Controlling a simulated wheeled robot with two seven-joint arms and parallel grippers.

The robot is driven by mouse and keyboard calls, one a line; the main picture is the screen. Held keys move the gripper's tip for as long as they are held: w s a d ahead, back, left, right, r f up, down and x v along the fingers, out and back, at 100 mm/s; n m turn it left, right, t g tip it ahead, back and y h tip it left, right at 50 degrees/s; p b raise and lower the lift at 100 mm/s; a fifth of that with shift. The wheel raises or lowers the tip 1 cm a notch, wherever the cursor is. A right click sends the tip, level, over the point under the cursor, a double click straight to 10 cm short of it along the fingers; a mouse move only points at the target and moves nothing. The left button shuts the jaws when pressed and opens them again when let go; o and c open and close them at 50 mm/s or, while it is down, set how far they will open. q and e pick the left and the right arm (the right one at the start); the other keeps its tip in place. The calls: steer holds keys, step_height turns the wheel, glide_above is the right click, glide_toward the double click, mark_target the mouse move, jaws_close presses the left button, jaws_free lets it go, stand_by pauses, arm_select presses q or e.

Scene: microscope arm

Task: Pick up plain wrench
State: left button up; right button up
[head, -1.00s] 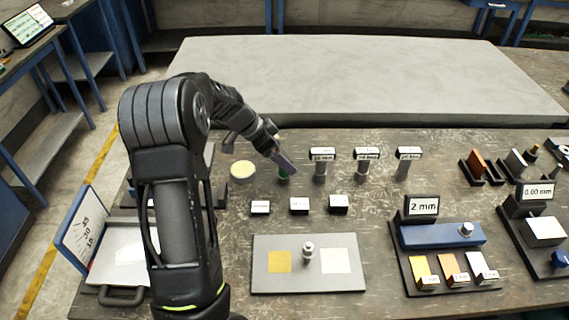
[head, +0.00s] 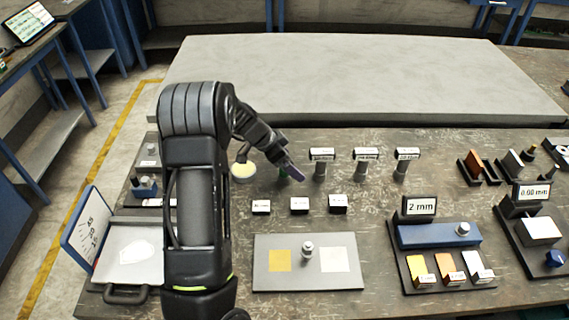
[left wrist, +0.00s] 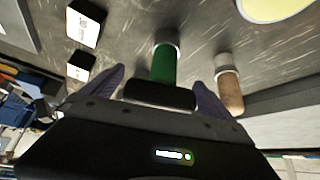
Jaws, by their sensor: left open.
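I cannot make out a wrench in either view. My left gripper (head: 292,170) is open at the back row of short posts in the head view. It hides most of a green post (head: 283,176). In the left wrist view, my left gripper's (left wrist: 158,78) purple-grey fingers stand apart, with the green post (left wrist: 164,62) and its dark cap (left wrist: 158,95) showing between them. I cannot tell whether the fingers touch it. A brown post (left wrist: 229,92) is just right of the right finger. My right gripper is not in view.
Labelled posts (head: 361,168) stand right of my gripper, and small label blocks (head: 299,203) lie in front. A cream round dish (head: 243,171) is to the left. A grey plate (head: 308,282) and a blue gauge (head: 440,235) are nearer. The raised grey slab (head: 370,75) behind is clear.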

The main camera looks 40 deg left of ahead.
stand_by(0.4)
arm_select(q)
steer(key=c, duration=2.1)
step_height(320, 180, up, 10)
steer(key=shift+r+b, duration=0.1)
steer(key=shift+b, duration=0.85)
